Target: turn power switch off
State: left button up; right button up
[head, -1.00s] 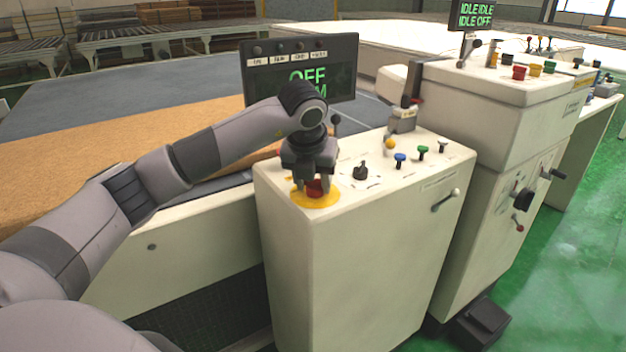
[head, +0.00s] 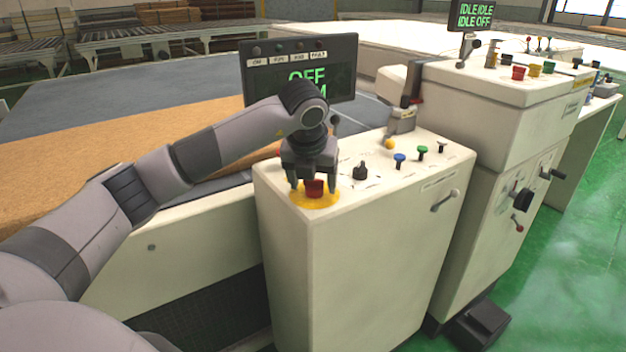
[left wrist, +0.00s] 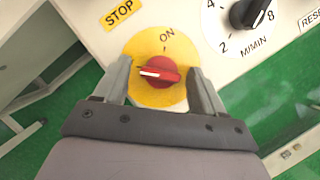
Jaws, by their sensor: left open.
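The power switch is a red knob (head: 314,187) on a yellow disc (head: 303,199) at the near left corner of the cream control cabinet. In the left wrist view, the red knob (left wrist: 160,71) has a white mark pointing left, away from the "ON" label at the top of the yellow disc (left wrist: 145,45). My left gripper (head: 314,186) is open, its fingers on either side of the knob, with gaps between in the left wrist view (left wrist: 163,80). The display (head: 300,72) behind reads "OFF". My right gripper is not in view.
A tan mattress (head: 90,160) lies at left. Green floor is clear at right.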

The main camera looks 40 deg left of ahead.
pick_arm(q)
jog(key=v, duration=0.7)
jog(key=shift+f, duration=0.1)
